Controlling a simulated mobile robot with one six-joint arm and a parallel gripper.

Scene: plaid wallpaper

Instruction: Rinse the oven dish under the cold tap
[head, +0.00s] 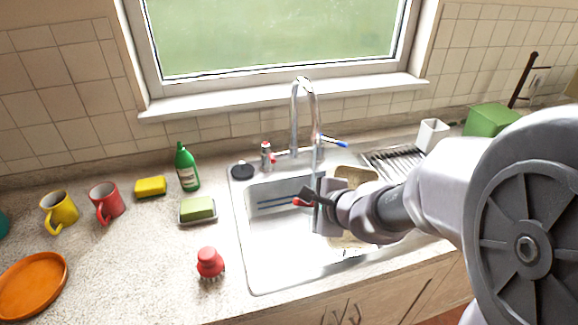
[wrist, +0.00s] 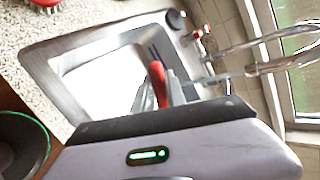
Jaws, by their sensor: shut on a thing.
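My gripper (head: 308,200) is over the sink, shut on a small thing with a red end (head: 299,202). The red part also shows in the wrist view (wrist: 158,84), but the rest of this thing is hidden. A beige piece (head: 357,175) shows behind and below my wrist at the right of the sink. It may be the oven dish, but my arm covers most of it. The tall curved tap (head: 296,110) stands behind the sink, with a blue-handled cold tap (head: 334,142) on its right and a red-handled hot tap (head: 267,156) on its left.
The sink (head: 262,255) has free room in its left basin. A red brush (head: 210,262), a soap dish (head: 198,210), a green bottle (head: 187,168), a yellow sponge (head: 150,187), two mugs and an orange plate (head: 32,285) lie left. A white cup (head: 432,134) and green box (head: 490,119) stand right.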

